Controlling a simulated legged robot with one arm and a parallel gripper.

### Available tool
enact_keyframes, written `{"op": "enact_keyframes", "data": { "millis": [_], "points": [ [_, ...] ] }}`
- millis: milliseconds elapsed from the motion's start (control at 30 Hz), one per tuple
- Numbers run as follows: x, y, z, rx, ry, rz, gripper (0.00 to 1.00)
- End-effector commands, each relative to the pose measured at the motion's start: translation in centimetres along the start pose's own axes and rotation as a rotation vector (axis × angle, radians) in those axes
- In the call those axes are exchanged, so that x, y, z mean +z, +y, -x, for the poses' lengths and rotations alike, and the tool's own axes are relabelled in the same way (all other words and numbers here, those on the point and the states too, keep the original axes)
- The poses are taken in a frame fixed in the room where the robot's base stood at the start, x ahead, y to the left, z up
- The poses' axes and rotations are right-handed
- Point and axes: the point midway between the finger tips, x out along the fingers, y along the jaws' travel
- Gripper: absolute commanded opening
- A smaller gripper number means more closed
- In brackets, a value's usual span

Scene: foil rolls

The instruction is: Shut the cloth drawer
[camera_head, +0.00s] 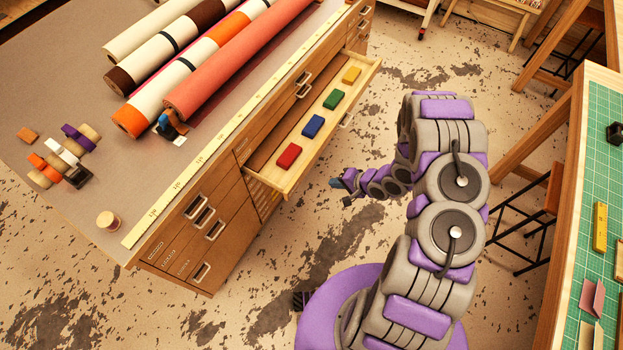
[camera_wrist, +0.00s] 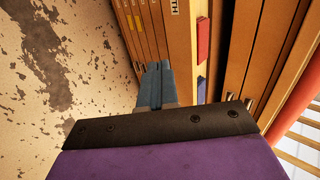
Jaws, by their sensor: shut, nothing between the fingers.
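The cloth drawer (camera_head: 331,130) is pulled out of the wooden cabinet. It holds a red (camera_head: 289,156), a blue (camera_head: 313,126), a green (camera_head: 334,99) and a yellow block (camera_head: 351,75). In the wrist view the drawer's front (camera_wrist: 178,30) shows part of a label ending in "TH", and the red (camera_wrist: 202,38) and blue blocks (camera_wrist: 201,88) show inside. My gripper (camera_head: 336,184) is shut and empty, outside the drawer front and apart from it in the head view. Its blue-grey fingers (camera_wrist: 156,80) are together; whether they touch the drawer is unclear in the wrist view.
The cabinet (camera_head: 205,220) has other drawers, shut, with metal handles. Fabric or foil rolls (camera_head: 235,55), a measuring strip (camera_head: 225,135) and small spools lie on its top. A workbench with a green mat (camera_head: 600,180) stands at right.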

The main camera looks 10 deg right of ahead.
Motion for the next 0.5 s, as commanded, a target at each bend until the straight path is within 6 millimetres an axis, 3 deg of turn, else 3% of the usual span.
{"op": "enact_keyframes", "data": {
  "millis": [167,500],
  "points": [
    [-0.1,0.2,-1.5,-0.005,-0.002,-0.003,0.00],
    [0.2,0.1,-8.3,-0.002,-0.002,0.000,0.00]
  ]
}}
